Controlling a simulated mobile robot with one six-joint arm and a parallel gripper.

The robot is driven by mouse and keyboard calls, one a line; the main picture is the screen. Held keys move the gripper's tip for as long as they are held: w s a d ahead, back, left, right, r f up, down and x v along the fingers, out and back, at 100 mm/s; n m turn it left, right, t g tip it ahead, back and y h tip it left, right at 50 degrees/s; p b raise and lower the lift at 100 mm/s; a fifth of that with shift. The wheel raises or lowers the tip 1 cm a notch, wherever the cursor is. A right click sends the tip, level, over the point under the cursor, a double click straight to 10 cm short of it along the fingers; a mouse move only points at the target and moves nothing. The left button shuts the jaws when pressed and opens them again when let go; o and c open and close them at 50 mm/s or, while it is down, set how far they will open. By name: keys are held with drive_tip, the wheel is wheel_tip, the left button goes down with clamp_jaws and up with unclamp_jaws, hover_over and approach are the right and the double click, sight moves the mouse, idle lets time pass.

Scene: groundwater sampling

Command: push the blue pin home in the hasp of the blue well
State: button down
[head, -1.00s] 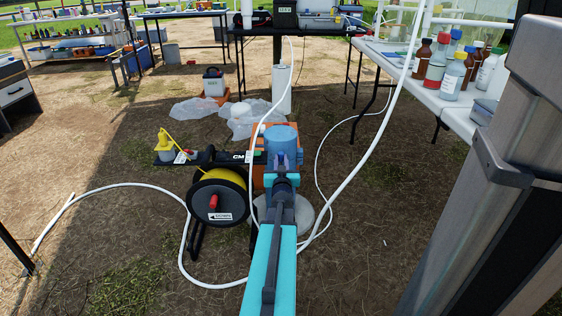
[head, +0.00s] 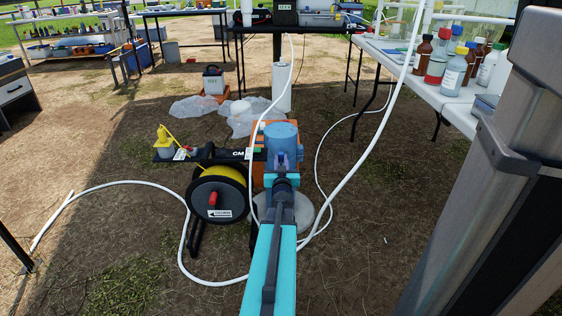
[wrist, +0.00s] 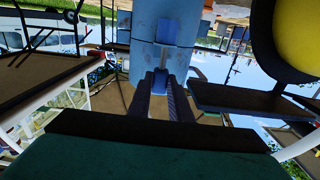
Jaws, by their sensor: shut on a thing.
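The blue well (head: 281,132) stands in the middle of the head view, a blue capped pipe. The pin lies below the hasp block in the picture. How deep the pin sits cannot be told.
A black reel with yellow tape (head: 217,194) stands close left of the well, and shows large in the wrist view (wrist: 298,35). White hoses (head: 190,262) lie around. A bottle table (head: 440,95) is at right.

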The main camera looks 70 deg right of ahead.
sight(281, 164)
drive_tip(key=shift+f+b, duration=1.25)
drive_tip(key=shift+f, duration=0.65)
idle(0.4)
drive_tip(key=shift+r+p, duration=0.25)
drive_tip(key=shift+p, duration=0.05)
drive_tip(key=shift+r+p, duration=0.5)
drive_tip(key=shift+r, duration=0.2)
drive_tip(key=shift+r+p, duration=2.05)
drive_tip(key=shift+r, duration=0.15)
idle(1.4)
drive_tip(key=shift+f+b, duration=0.4)
drive_tip(key=shift+f, duration=0.2)
idle(0.5)
